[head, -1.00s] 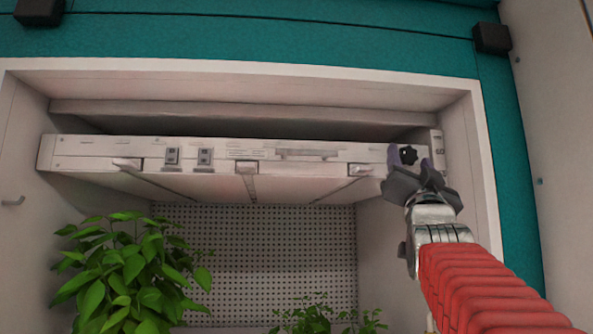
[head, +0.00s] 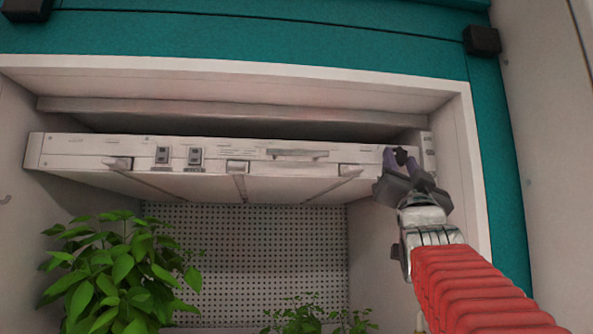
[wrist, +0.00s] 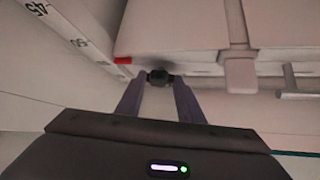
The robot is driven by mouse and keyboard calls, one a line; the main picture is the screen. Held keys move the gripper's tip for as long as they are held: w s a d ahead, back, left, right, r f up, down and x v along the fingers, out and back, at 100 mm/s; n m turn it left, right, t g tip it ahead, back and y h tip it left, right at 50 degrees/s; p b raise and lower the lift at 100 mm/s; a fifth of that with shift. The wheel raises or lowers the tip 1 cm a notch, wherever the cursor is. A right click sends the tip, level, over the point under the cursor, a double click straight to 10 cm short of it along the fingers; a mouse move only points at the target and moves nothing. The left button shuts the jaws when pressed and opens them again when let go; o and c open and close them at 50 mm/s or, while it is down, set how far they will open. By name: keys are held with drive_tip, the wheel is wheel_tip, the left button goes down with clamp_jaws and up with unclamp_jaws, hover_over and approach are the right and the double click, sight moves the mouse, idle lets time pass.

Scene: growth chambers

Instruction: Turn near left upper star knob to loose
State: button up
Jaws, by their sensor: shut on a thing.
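A dark star knob (head: 401,157) sits at the right end of the pale panel's front edge in the head view. It also shows at the fingertips in the wrist view (wrist: 160,77). My gripper (head: 400,162) reaches up to it from below, with its two purple-grey fingers on either side. The fingers are shut on the knob, and they hide part of it in the head view. The pale panel (head: 216,151) spans the chamber opening, roughly level.
A scale strip (wrist: 62,28) with numbers and a red mark (wrist: 123,60) lie left of the knob in the wrist view. A leafy plant (head: 115,270) stands at lower left and smaller plants (head: 320,318) at bottom centre. The chamber's right wall is close to my arm.

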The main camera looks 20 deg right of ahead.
drive_tip(key=shift+s+d+n+t+y, duration=0.15)
drive_tip(key=shift+n+t+y, duration=0.65)
drive_tip(key=shift+n+y, duration=0.55)
drive_tip(key=shift+d+n+t+y, duration=0.1)
drive_tip(key=shift+n+t+y, duration=0.8)
drive_tip(key=shift+n, duration=0.75)
drive_tip(key=shift+n+t+y, duration=0.5)
drive_tip(key=shift+n+y, duration=1.1)
drive_tip(key=shift+y, duration=0.05)
drive_tip(key=o, duration=1.1)
drive_tip(key=shift+c, duration=0.2)
drive_tip(key=shift+f, duration=0.15)
